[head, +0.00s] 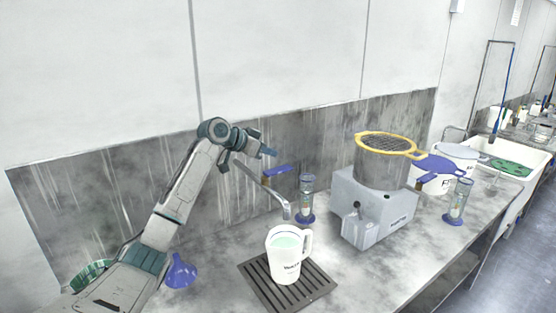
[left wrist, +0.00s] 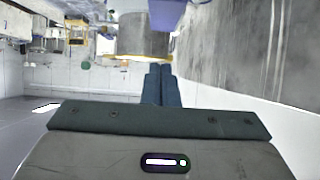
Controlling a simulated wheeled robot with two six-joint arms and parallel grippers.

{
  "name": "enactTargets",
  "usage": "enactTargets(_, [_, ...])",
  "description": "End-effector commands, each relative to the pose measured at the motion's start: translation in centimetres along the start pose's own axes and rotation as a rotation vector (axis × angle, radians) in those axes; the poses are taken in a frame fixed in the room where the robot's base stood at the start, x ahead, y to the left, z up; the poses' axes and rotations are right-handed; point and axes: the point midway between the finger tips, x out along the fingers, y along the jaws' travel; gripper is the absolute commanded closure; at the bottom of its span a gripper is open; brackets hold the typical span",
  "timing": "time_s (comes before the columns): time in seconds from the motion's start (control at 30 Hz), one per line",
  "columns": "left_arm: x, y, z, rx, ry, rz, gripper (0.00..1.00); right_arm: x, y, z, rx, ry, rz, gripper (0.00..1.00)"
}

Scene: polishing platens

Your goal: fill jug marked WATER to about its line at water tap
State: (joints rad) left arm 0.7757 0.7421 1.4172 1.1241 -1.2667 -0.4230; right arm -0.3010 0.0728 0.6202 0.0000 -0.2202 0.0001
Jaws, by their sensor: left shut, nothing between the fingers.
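The white jug (head: 284,264) stands upright on the dark slatted drip tray (head: 256,283). Its dark lettering is too small to read surely, and its handle points right. Pale greenish liquid shows inside, below the rim. I cannot make out a stream. My left gripper (head: 266,150) is shut and empty, just above and left of the lever. In the left wrist view its closed fingers (left wrist: 161,72) show below a blue piece (left wrist: 166,14), probably the lever. My right gripper is not in view.
A grey machine (head: 365,215) with a yellow-rimmed sieve (head: 387,144) stands right of the jug. Blue-based clear cylinders (head: 306,198) (head: 459,202) stand on the bench. A blue funnel (head: 181,272) is by my left arm. White tubs (head: 430,178) and a sink (head: 510,158) lie farther right.

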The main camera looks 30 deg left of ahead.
Motion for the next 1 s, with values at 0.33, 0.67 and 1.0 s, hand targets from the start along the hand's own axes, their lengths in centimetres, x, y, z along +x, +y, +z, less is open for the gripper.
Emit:
enactTargets(0.33, [-4.3, -0.1, 0.9, 0.002, 0.000, -0.002, 1.00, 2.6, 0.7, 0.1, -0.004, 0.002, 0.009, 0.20])
enactTargets(0.67, [-4.8, 0.0, 0.8, 0.000, 0.000, 0.000, 1.00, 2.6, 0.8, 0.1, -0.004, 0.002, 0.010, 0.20])
enactTargets(1.0, [-4.8, 0.0, 0.8, 0.000, 0.001, 0.000, 1.00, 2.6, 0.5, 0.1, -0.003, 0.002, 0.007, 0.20])
